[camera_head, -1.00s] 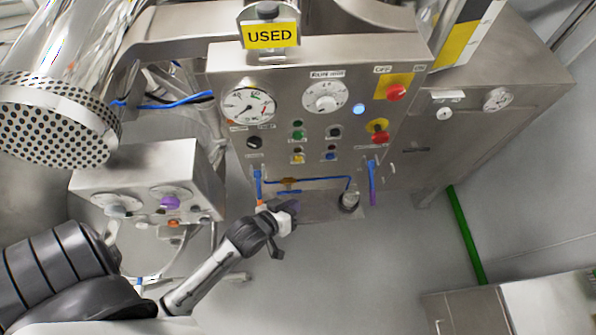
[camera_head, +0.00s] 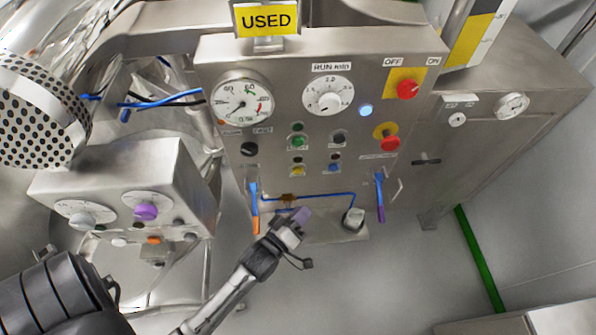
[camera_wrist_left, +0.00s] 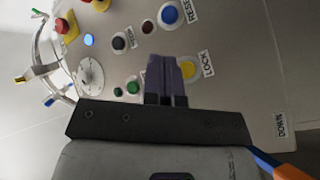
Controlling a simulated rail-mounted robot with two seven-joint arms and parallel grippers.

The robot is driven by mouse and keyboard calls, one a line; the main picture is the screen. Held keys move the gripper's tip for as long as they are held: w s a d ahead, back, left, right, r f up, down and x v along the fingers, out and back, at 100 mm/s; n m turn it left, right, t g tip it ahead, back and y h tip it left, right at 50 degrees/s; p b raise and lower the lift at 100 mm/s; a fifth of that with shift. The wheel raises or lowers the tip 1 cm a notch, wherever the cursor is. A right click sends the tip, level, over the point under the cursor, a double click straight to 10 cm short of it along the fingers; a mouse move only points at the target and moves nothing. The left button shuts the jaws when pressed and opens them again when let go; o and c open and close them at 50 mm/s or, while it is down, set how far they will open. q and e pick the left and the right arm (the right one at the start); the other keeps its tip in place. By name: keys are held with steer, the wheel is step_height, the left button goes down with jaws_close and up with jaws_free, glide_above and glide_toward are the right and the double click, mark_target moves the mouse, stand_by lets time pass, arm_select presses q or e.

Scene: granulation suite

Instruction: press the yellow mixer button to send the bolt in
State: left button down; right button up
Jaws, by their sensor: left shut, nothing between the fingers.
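The yellow button (camera_head: 297,170) sits low on the steel control panel (camera_head: 226,60), below a green button. In the left wrist view the yellow button (camera_wrist_left: 190,66) is just right of my fingertips, partly covered by them, next to a label that seems to read LOCK. My left gripper (camera_head: 303,214) has purple fingers, shut and empty, below the button in the head view. The fingers also show in the left wrist view (camera_wrist_left: 160,68), pointing at the panel. I cannot tell any contact. No bolt is seen. My right gripper is not in view.
Nearby are a green button (camera_head: 298,127), a blue button (camera_head: 334,168), a red emergency knob (camera_head: 389,142) and a red OFF/ON switch (camera_head: 407,89). An orange-handled lever (camera_head: 255,224) and a purple-handled lever (camera_head: 381,213) hang below. A smaller control box (camera_head: 110,177) stands left.

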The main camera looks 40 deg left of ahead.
mark_target(298, 170)
arm_select(q)
steer(key=w+a+b, duration=0.1)
steer(key=w+a, duration=0.4)
steer(key=a, duration=0.1)
steer(key=shift+w+a+b, duration=0.35)
steer(key=shift+b, duration=0.05)
stand_by(0.6)
stand_by(0.6)
stand_by(0.9)
steer(key=shift+w+a, duration=0.1)
steer(key=shift+w+a, duration=0.15)
steer(key=shift+a, duration=0.05)
